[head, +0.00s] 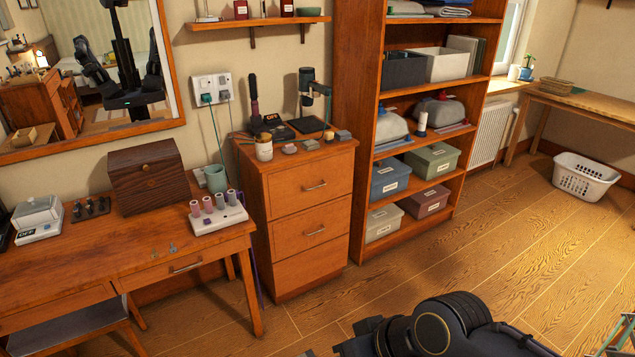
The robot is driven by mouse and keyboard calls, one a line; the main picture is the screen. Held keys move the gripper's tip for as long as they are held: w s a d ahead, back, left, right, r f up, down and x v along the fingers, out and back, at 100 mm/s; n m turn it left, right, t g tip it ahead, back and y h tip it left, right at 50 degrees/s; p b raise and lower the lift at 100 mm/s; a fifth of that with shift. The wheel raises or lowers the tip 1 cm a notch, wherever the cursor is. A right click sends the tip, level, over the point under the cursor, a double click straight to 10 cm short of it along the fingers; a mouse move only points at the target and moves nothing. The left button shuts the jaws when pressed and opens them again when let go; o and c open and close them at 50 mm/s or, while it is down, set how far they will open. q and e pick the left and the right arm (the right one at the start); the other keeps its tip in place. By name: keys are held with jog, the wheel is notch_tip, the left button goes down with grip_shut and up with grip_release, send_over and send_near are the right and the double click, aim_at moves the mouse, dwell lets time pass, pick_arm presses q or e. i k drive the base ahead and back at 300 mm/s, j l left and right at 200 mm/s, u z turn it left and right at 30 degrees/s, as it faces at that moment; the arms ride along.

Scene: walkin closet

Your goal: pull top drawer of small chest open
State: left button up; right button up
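The small chest (257,190) is an orange-brown wooden unit with three stacked drawers, standing in the middle of the head view between the desk and the shelf. Its top drawer (290,189) is shut, flush with the front, and has a metal bar handle (316,186). The middle drawer (290,236) has a similar handle. The chest's front is unobstructed. A black part of my arm shows at the bottom edge, well in front of the chest and to its right. Neither gripper's fingers can be made out in the view.
Wood floor (370,290) before the chest is clear.

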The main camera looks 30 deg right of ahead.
aim_at(296, 188)
jog(key=i+l, duration=0.6)
jog(key=l, duration=0.15)
jog(key=i+l, duration=0.55)
jog(key=l, duration=0.2)
jog(key=i+l, duration=0.6)
jog(key=l, duration=0.15)
jog(key=k+l+z, duration=0.05)
